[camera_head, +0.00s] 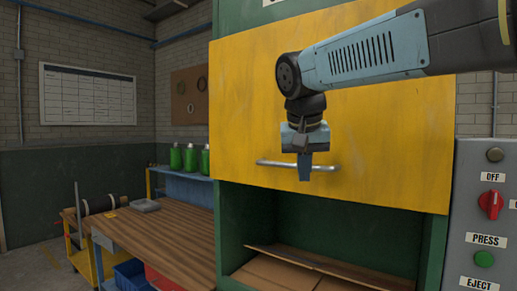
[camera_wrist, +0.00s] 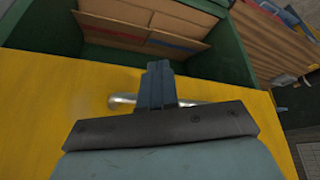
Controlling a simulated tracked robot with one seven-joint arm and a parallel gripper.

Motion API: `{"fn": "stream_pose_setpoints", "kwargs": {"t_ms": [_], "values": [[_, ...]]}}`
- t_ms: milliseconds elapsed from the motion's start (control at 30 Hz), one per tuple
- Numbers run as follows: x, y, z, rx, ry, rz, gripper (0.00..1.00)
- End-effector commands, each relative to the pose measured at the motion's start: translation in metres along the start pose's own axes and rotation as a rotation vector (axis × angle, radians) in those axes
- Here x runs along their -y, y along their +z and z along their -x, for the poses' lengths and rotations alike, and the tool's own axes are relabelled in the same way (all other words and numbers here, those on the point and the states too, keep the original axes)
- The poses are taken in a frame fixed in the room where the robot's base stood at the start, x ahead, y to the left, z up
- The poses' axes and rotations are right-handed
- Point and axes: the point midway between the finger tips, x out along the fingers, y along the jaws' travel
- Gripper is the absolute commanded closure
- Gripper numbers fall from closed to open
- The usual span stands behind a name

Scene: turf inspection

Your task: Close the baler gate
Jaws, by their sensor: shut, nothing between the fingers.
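The baler gate (camera_head: 390,130) is a yellow panel on the green baler frame (camera_head: 232,215). It covers the upper part of the front, and the opening below it shows cardboard (camera_head: 275,271) inside. A horizontal metal bar handle (camera_head: 270,162) runs near the gate's lower edge. My gripper (camera_head: 304,172) points down in front of the handle's middle, with its fingers together. In the wrist view the shut fingers (camera_wrist: 157,82) overlap the handle (camera_wrist: 122,100), which shows on both sides of them. I cannot tell whether they touch it.
A grey control panel (camera_head: 484,220) with a red knob (camera_head: 491,204) and green button (camera_head: 484,259) stands at right. A wooden-topped bench (camera_head: 160,235) is at left. Green bottles (camera_head: 190,159) stand on a blue shelf (camera_head: 185,188) behind it.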

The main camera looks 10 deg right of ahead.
Motion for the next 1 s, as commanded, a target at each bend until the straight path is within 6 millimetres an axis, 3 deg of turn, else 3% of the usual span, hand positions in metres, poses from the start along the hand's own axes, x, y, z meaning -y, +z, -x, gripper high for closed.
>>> {"fn": "stream_pose_setpoints", "kwargs": {"t_ms": [33,200,500,767,1000], "values": [[0.012,-0.018,0.010,-0.003,0.017,-0.021,1.00],[0.045,-0.069,0.043,-0.026,0.084,-0.137,1.00],[0.107,-0.133,0.091,-0.097,0.179,-0.365,1.00],[0.129,-0.149,0.107,-0.132,0.209,-0.468,1.00],[0.124,-0.151,0.088,-0.132,0.213,-0.474,1.00]]}}
